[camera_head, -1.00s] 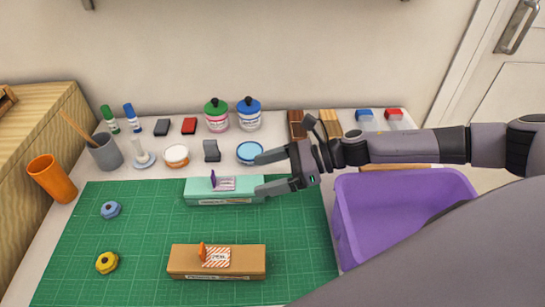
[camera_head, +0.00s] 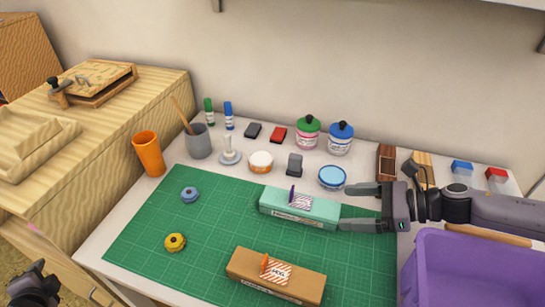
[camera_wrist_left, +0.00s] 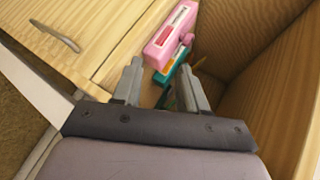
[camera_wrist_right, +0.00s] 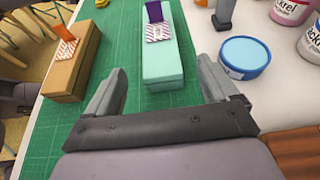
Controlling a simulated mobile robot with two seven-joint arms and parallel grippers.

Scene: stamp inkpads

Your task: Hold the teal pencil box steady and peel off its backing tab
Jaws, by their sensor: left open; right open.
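The teal pencil box (camera_head: 300,207) lies on the green cutting mat (camera_head: 140,233), with a purple tab (camera_head: 292,196) standing up beside a striped label on its top. My right gripper (camera_head: 355,206) is open at the box's right end; the right wrist view shows the teal box (camera_wrist_right: 162,65) ahead between the open fingers (camera_wrist_right: 160,90), not gripped. My left gripper (camera_wrist_left: 165,85) is open, away from the mat; its wrist view shows a pink box and a teal object in a wooden drawer or bin beyond the fingers. In the head view only part of the left arm shows at the lower left.
A brown box (camera_head: 275,277) with an orange tab lies in front of the teal box. A blue round tin (camera_head: 332,177) sits just behind it. A purple bin (camera_head: 470,270) stands at the right. The mat's left part holds two small round pieces, otherwise clear.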

